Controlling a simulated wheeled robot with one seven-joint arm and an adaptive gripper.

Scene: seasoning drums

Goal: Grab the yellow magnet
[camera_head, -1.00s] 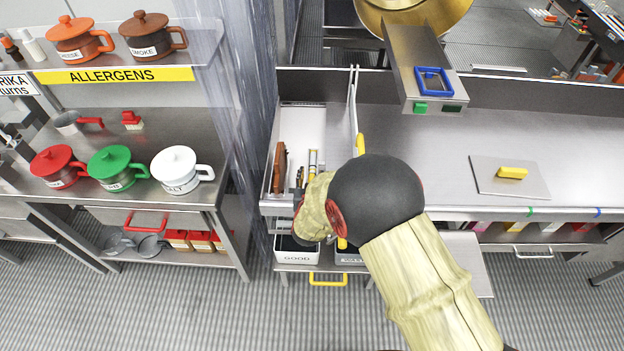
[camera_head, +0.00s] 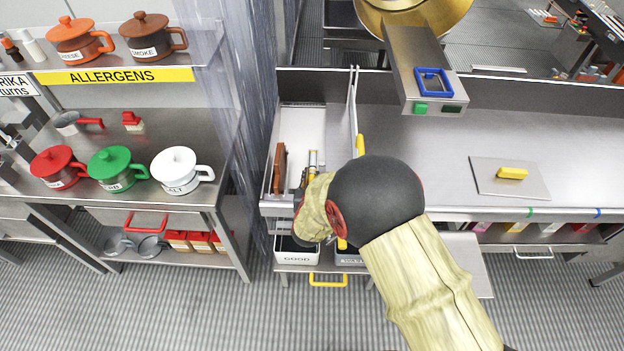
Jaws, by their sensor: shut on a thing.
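A small upright bar with yellow and grey bands (camera_head: 313,160), which looks like the yellow magnet, is in the narrow steel tray (camera_head: 318,118) at the left end of the bench. My gripper (camera_head: 302,180) is at the tray's near end, right by the bar. It is shut on the bar, though my wrist hides most of the fingers and the contact. A separate yellow block (camera_head: 512,173) lies on a grey plate (camera_head: 482,184) far to the right, away from my gripper.
A brown item (camera_head: 280,166) stands left of the gripper in the tray. A bin marked GOOD (camera_head: 297,257) is below. A steel chute (camera_head: 420,70) overhangs the bench. The bench middle is clear.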

